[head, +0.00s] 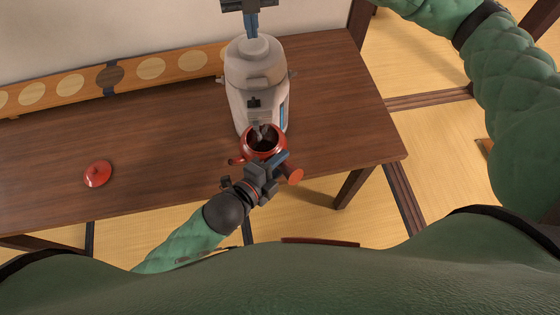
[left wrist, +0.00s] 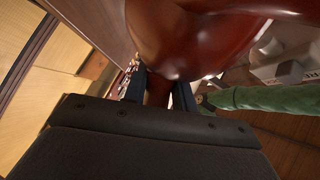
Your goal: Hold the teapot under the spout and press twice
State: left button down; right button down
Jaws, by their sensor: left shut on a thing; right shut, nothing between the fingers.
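The red teapot (head: 248,145) is lidless, its dark opening facing up, under the front of the white dispenser (head: 262,78). My left gripper (head: 281,160) is shut on the teapot's handle (head: 292,176). In the left wrist view, the handle (left wrist: 158,92) sits between the two fingers (left wrist: 160,95) with the round teapot body above. My right gripper (head: 252,20) is shut and empty at the top of the head view, over the dispenser's round top (head: 254,46). I cannot tell whether it touches the top. The spout is partly hidden above the teapot opening.
The red lid (head: 97,173) lies on the brown table (head: 165,130) at the left. A wooden board with pale discs (head: 150,68) stands along the wall behind. The table's middle left is clear. Its right edge drops to tatami (head: 440,140).

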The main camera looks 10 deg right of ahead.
aim_at(253, 43)
jog(key=shift+f, duration=1.75)
dwell(0.4)
jog(key=shift+r, duration=1.75)
jog(key=shift+r, duration=0.1)
dwell(1.0)
notch_tip(253, 43, up, 6)
jog(key=shift+f, duration=0.1)
dwell(0.6)
pick_arm(q)
jog(key=s+p, duration=0.1)
jog(key=s, duration=1.2)
jog(key=shift+p, duration=0.35)
pick_arm(e)
jog(key=shift+r, duration=0.85)
dwell(0.7)
